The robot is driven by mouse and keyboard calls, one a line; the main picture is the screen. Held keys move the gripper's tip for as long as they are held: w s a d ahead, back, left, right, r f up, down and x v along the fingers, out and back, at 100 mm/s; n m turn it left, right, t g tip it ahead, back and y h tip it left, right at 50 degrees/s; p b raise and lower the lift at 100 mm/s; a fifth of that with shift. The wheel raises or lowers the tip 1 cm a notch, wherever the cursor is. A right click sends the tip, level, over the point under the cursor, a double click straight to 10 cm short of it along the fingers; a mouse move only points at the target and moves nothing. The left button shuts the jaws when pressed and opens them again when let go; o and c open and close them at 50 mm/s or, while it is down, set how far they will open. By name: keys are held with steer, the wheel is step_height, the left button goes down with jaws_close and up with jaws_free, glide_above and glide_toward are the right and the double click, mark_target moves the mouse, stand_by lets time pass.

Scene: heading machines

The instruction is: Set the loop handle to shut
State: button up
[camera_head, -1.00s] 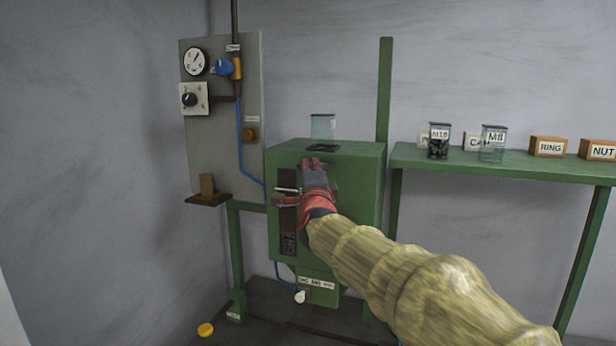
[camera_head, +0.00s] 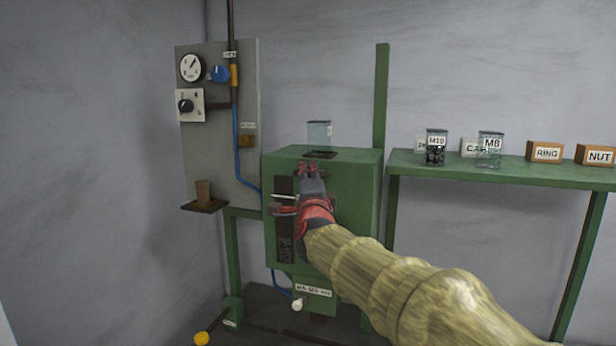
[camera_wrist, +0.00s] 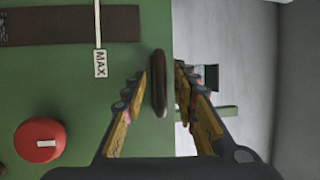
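A dark brown rounded bar (camera_wrist: 159,83), which looks like the loop handle, stands at the edge of the green machine's front in the wrist view. My gripper (camera_wrist: 162,76) is open. Its two fingers stand on either side of the bar, with a narrow gap showing on each side. In the head view my gripper (camera_head: 310,168) is at the upper front of the green machine (camera_head: 352,205) and hides the bar. I cannot tell the handle's setting.
A red round knob (camera_wrist: 53,139) and a MAX label (camera_wrist: 101,64) are on the machine front. A grey panel (camera_head: 215,150) with a gauge (camera_head: 191,67) and blue knob (camera_head: 220,73) stands left. A green shelf (camera_head: 500,173) with jars and boxes is right.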

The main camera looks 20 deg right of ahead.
steer(key=v, duration=1.1)
steer(key=shift+f, duration=0.1)
